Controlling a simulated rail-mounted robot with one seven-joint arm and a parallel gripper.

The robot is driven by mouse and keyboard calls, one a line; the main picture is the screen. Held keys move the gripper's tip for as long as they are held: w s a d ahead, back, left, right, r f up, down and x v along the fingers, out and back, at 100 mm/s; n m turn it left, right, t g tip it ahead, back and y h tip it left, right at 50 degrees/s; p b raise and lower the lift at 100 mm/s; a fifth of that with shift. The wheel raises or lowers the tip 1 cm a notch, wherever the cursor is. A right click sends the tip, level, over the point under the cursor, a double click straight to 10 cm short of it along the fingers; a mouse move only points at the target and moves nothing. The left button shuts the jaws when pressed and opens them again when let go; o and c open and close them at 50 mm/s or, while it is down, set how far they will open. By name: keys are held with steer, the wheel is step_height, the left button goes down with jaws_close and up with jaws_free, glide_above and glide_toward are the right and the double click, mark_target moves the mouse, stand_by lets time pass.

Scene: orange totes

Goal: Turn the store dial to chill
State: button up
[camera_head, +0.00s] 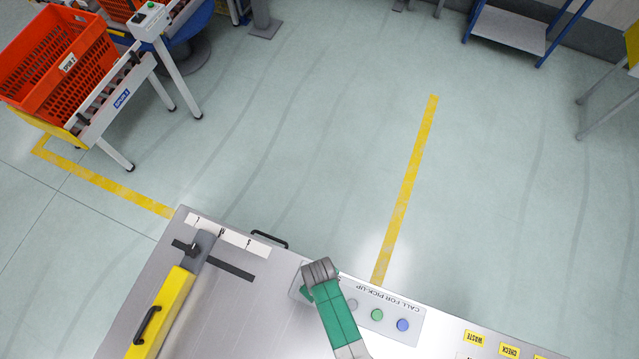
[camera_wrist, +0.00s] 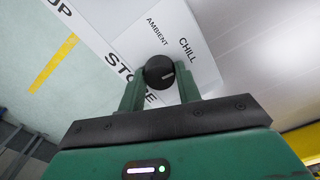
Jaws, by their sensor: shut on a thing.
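The store dial (camera_wrist: 159,70) is a round black knob with a pale pointer line, on a white panel (camera_wrist: 205,22) marked STORE, AMBIENT and CHILL in the wrist view. The pointer line is toward the right of the picture, below the CHILL word (camera_wrist: 187,48). The AMBIENT word (camera_wrist: 157,31) lies above the knob. My gripper (camera_wrist: 160,82) is shut on the dial, one green finger on each side. In the head view my green and grey arm (camera_head: 338,315) covers the part of the counter where the dial would be, so the dial is hidden there.
Beside my arm is a CALL FOR PICK-UP panel with green (camera_head: 377,314) and blue (camera_head: 403,325) buttons. An orange tote (camera_head: 60,65) sits on a conveyor beyond open floor.

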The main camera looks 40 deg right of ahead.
steer(key=shift+n, duration=0.7)
steer(key=o, duration=1)
steer(key=shift+c, duration=0.2)
step_height(320, 180, up, 8)
steer(key=shift+f+p, duration=0.1)
steer(key=shift+p, duration=0.6)
